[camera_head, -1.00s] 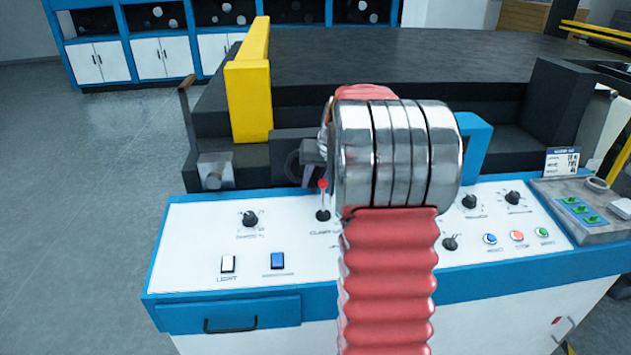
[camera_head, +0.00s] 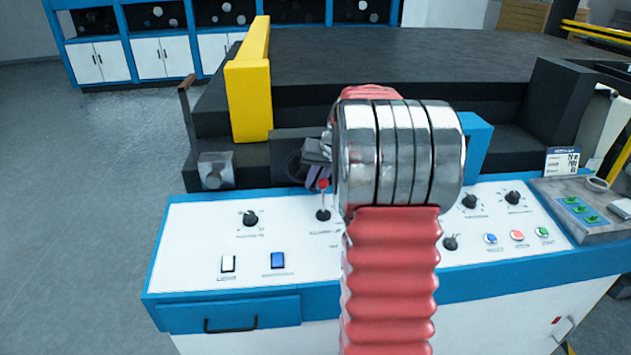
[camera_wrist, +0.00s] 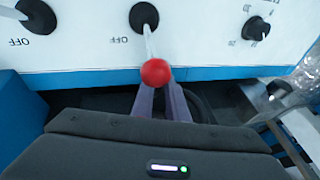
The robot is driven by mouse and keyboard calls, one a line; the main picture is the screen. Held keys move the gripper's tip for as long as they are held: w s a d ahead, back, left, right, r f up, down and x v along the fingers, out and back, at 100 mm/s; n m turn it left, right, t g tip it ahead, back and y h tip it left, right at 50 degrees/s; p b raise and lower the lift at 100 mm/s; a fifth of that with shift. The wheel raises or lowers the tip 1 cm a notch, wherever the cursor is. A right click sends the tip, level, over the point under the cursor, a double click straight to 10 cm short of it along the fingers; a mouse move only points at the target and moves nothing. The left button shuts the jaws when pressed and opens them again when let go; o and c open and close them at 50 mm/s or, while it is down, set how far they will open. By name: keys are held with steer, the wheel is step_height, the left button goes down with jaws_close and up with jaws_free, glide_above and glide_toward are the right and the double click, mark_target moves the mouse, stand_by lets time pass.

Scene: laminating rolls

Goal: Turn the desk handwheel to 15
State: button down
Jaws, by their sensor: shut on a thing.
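I cannot read a handwheel scale.
A lever with a red ball (camera_head: 323,184) stands on the desk right beside my fingers. A black knob (camera_head: 250,219), a white switch (camera_head: 228,264) and a blue switch (camera_head: 278,261) are to its left. A yellow block (camera_head: 249,100) rises behind. My arm hides the desk's middle.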

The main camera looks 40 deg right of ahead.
steer(key=shift+w+a+f+m+t+y, duration=0.1)
steer(key=shift+a+f+m+t+y, duration=0.1)
steer(key=shift+t+y, duration=0.45)
steer(key=shift+w+a+f+m+t+y, duration=0.1)
steer(key=shift+a+f+m+t+y, duration=0.1)
steer(key=shift+t+y, duration=0.4)
steer(key=c, duration=1.7)
jaws_free()
steer(key=shift+c, duration=0.2)
steer(key=shift+r, duration=0.1)
steer(key=v, duration=1.3)
steer(key=shift+d+r, duration=0.3)
steer(key=shift+d, duration=0.1)
